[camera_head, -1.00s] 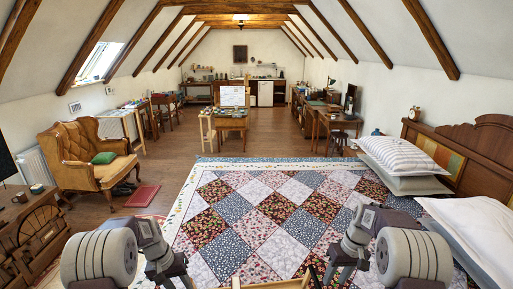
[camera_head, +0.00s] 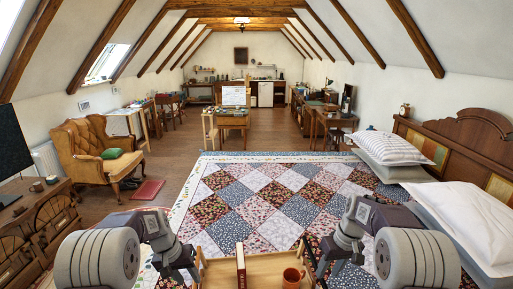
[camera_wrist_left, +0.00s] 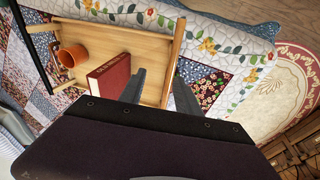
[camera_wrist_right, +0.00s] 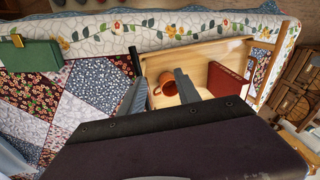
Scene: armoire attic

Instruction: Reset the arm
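My left gripper (camera_wrist_left: 160,92) and right gripper (camera_wrist_right: 160,90) are both open, with their fingers apart and empty. In the head view the left gripper (camera_head: 188,272) is at the left end of a wooden tray (camera_head: 215,272) and the right gripper (camera_head: 326,268) is at its right end. The tray's side rail (camera_wrist_left: 179,40) passes close to the left fingers. The right fingers are over the other end of the tray (camera_wrist_right: 205,55). Whether they touch it I cannot tell. A red book (camera_head: 241,265) stands in the tray beside an orange-brown mug (camera_head: 292,278).
A bed with a patchwork quilt (camera_head: 265,205) fills the space ahead, with pillows (camera_head: 392,147) at right. An armchair (camera_head: 95,150) and a carved wooden cabinet (camera_head: 40,225) stand at left. Open wooden floor (camera_head: 185,135) lies beyond the bed.

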